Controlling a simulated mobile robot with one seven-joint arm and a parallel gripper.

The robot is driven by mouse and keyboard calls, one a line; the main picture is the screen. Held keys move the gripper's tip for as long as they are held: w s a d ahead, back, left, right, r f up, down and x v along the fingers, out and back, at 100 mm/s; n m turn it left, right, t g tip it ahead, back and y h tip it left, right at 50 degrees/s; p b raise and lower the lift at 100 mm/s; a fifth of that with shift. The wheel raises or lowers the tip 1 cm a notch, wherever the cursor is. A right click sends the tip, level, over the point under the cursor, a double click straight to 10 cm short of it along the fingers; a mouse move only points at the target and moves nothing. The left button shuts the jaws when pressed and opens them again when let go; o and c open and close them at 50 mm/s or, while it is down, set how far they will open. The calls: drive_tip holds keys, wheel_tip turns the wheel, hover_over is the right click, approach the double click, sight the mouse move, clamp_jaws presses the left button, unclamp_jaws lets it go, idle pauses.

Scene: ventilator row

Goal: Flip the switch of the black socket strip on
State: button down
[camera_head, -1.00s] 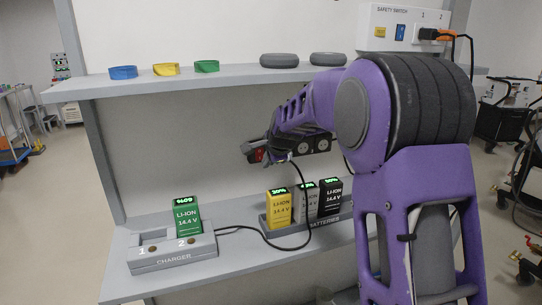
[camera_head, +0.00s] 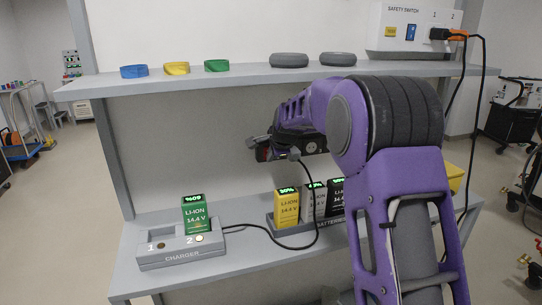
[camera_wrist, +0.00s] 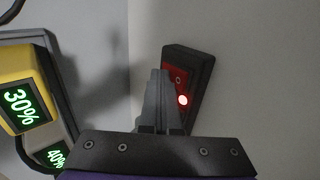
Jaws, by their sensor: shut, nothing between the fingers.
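The black socket strip (camera_head: 316,147) is on the back panel between the shelves, partly hidden by my arm. A cable from the charger (camera_head: 180,256) runs up to it. In the wrist view, the strip's end (camera_wrist: 203,75) shows a red switch (camera_wrist: 180,78) with a bright red glowing spot. My gripper (camera_wrist: 160,72) is shut and empty, its fingertips over the switch's left side in that view; I cannot tell whether they touch. In the head view my gripper (camera_head: 252,142) is at the strip's left end.
A green battery (camera_head: 195,216) stands in the charger. The yellow battery (camera_head: 287,208) and others stand in the battery holder, close to my gripper in the wrist view.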

drive_tip(key=shift+r, duration=0.1)
drive_tip(key=shift+r+p, duration=0.65)
drive_tip(key=shift+r, duration=0.1)
